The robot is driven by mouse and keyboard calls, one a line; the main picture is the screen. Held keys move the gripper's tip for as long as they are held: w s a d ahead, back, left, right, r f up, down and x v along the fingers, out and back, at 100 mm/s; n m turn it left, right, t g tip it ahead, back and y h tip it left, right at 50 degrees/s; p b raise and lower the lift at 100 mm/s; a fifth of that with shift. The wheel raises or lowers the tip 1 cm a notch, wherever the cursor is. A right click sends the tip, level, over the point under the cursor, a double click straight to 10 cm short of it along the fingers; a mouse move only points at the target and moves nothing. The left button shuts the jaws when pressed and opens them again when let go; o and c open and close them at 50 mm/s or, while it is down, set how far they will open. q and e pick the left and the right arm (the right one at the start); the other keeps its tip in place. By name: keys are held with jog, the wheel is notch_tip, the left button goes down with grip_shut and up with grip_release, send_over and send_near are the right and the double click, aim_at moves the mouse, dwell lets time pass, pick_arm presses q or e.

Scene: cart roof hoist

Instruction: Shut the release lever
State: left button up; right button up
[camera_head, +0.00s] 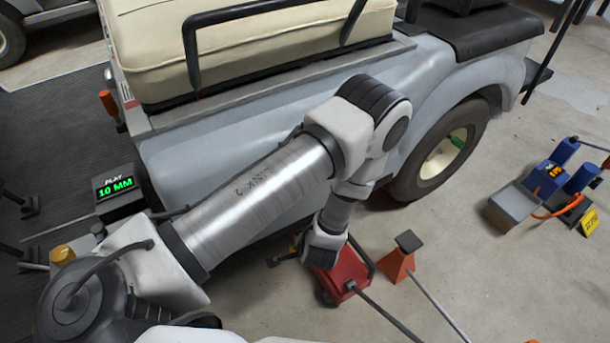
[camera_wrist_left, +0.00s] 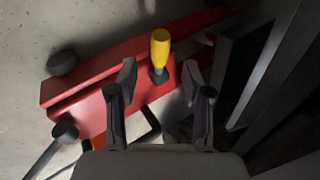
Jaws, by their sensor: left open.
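The release lever, with a yellow grip (camera_wrist_left: 160,48) on a dark base, stands up from the red jack (camera_wrist_left: 95,90) in the left wrist view. My left gripper (camera_wrist_left: 160,82) is open; its two fingers flank the lever's near side, with the yellow grip just beyond and between the tips. I cannot tell whether they touch it. In the head view the red jack (camera_head: 345,280) lies on the floor beside the cart, under my left wrist, which hides the lever and the fingers. My right gripper is not in view.
The grey cart (camera_head: 240,130) with a cream seat stands close behind the jack. An orange jack stand (camera_head: 397,265) is right of the jack, with long rods on the floor. A display (camera_head: 115,188) reads 10 MM. A blue unit (camera_head: 550,180) sits farther right. Floor between is clear.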

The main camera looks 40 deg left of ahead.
pick_arm(q)
jog(key=b+x, duration=0.1)
jog(key=x, duration=0.2)
jog(key=shift+w+a+f, duration=0.1)
jog(key=shift+a+f, duration=0.05)
jog(key=shift+f, duration=0.2)
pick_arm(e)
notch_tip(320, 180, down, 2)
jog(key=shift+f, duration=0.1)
pick_arm(q)
grip_shut()
jog(key=shift+w+r+p, duration=0.15)
jog(key=shift+r+p, duration=0.2)
jog(key=shift+r, duration=0.05)
jog(key=g+p, duration=0.1)
jog(key=r+g+y+p, duration=0.1)
jog(key=shift+w+m+p, duration=0.35)
jog(key=shift+m, duration=0.05)
jog(key=g+p, duration=0.1)
jog(key=w+g+y, duration=0.1)
jog(key=shift+w+d+r+m+g+p, duration=0.15)
jog(key=shift+d+r+m+g+p, duration=0.15)
jog(key=shift+m+p, duration=0.1)
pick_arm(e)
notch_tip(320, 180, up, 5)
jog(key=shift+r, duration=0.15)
pick_arm(q)
grip_release()
